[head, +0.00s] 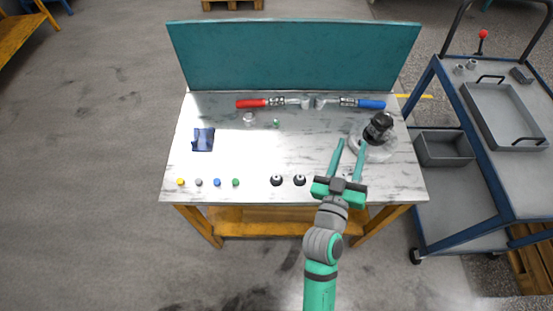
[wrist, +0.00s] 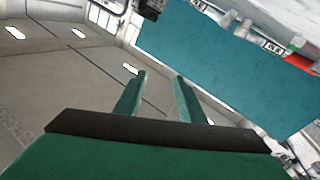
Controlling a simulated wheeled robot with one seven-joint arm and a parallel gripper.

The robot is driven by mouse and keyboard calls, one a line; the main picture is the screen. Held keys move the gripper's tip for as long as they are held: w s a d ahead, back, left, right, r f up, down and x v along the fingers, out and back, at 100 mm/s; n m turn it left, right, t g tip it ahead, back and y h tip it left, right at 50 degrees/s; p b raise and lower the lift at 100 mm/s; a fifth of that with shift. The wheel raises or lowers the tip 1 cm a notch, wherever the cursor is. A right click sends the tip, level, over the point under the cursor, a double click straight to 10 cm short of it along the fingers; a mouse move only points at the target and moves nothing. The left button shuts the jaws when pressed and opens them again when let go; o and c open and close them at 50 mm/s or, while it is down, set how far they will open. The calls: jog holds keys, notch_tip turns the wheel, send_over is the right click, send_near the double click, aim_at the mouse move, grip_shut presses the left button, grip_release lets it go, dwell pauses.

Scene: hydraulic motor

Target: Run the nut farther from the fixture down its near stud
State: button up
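Two black round nut-like pieces, a left one (head: 276,180) and a right one (head: 299,180), rest near the table's front edge in the head view. A black motor-like part (head: 379,125) stands on a pale round base (head: 362,150), probably the fixture, at the right; the left black piece is farther from it. I cannot make out the studs. My gripper (head: 352,142) is open and empty, its fingers reaching over the table just left of and in front of the base. The wrist view also shows the open fingers (wrist: 160,76) with nothing between them.
A teal panel (head: 295,56) closes the table's back. Red-handled (head: 251,103) and blue-handled (head: 372,104) tools lie before it. A blue item (head: 203,139) and several small coloured pieces (head: 217,182) lie left. A cart (head: 460,130) stands right. The table's middle is clear.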

jog(key=w+d+r+m+g+h, duration=0.3)
jog(key=w+d+r+m+h, duration=0.25)
jog(key=d+r, duration=0.2)
jog(key=m+g+y, duration=1.2)
jog(key=m+g, duration=0.3)
jog(key=m, duration=0.3)
send_over(276, 177)
notch_tip(276, 177, down, 14)
jog(key=shift+r, duration=0.1)
jog(key=shift+f, duration=4.4)
